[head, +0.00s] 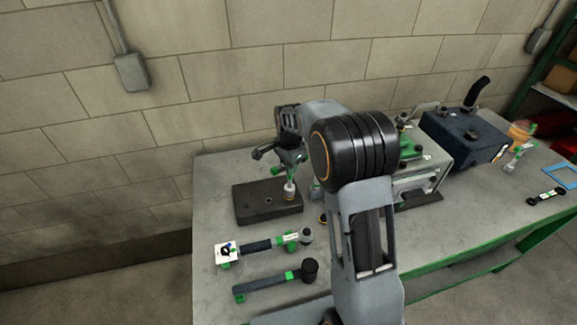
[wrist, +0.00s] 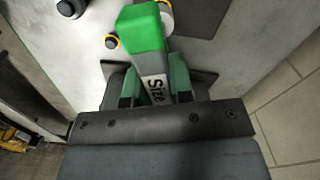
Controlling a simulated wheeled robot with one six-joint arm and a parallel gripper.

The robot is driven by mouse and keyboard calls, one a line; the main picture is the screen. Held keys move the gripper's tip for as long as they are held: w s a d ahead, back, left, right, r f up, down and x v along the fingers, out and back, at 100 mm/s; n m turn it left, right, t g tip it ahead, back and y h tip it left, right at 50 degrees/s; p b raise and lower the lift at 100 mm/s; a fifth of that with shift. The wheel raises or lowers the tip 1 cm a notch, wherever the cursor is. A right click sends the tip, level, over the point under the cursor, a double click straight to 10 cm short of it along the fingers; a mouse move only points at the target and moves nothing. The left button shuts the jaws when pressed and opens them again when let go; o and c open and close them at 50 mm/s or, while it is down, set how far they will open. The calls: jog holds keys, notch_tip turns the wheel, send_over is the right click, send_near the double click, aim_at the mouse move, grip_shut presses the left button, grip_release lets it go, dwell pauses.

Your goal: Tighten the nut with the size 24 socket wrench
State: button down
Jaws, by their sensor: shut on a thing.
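My gripper (wrist: 155,84) is shut on a grey tool with a green head, the socket wrench (wrist: 140,30). Its label reads "Size"; the number is hidden. In the head view my gripper (head: 291,155) is at the left of the table, partly behind my arm. The wrench (head: 291,172) hangs below it with its pale metal end (head: 290,190) down over the right part of a dark plate (head: 255,211). I cannot tell whether that end touches the plate. No nut can be made out; the end of the wrench may cover it.
A white card (head: 226,253) is at the left. A dark blue box (head: 468,140) and a grey-green machine (head: 432,160) stand to the right. The wall is behind.

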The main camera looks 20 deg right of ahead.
jog(key=n, duration=1.4)
dwell(0.4)
